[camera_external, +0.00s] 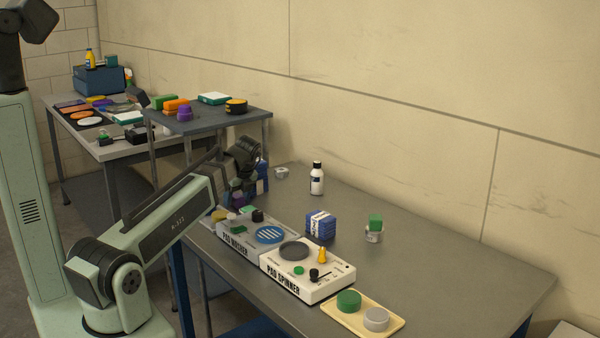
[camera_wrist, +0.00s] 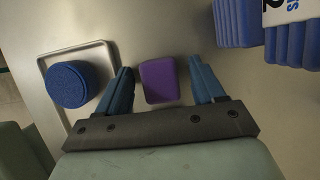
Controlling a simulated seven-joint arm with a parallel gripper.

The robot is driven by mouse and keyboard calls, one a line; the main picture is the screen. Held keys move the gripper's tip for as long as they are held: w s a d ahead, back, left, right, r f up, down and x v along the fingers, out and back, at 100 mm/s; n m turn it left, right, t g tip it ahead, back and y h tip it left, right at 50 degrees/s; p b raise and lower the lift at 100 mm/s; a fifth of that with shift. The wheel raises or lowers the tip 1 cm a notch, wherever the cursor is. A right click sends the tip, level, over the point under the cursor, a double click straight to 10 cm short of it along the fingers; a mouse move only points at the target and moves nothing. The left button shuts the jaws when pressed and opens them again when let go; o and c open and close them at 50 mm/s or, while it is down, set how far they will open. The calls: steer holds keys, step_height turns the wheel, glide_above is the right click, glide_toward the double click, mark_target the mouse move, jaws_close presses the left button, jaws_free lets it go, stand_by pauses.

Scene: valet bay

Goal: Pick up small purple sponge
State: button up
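The small purple sponge (camera_wrist: 158,80) shows in the wrist view as a rounded block on the grey surface. It lies between the two blue fingers of my gripper (camera_wrist: 160,72), with a visible gap on each side. My gripper is open and points down over the sponge; I cannot tell how far above the surface the fingertips are. In the external view my gripper (camera_external: 238,192) is low at the left end of the grey table, behind my forearm, which hides much of that area.
In the wrist view a round blue pad (camera_wrist: 68,84) sits on a metal tray (camera_wrist: 103,54) at left, and blue stacked pads (camera_wrist: 236,22) stand at upper right. In the external view the pad washer (camera_external: 234,243) and pad spinner (camera_external: 305,286) line the table's front edge.

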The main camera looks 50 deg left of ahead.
steer(key=c, duration=0.9)
steer(key=shift+r, duration=0.15)
steer(key=shift+c, duration=0.2)
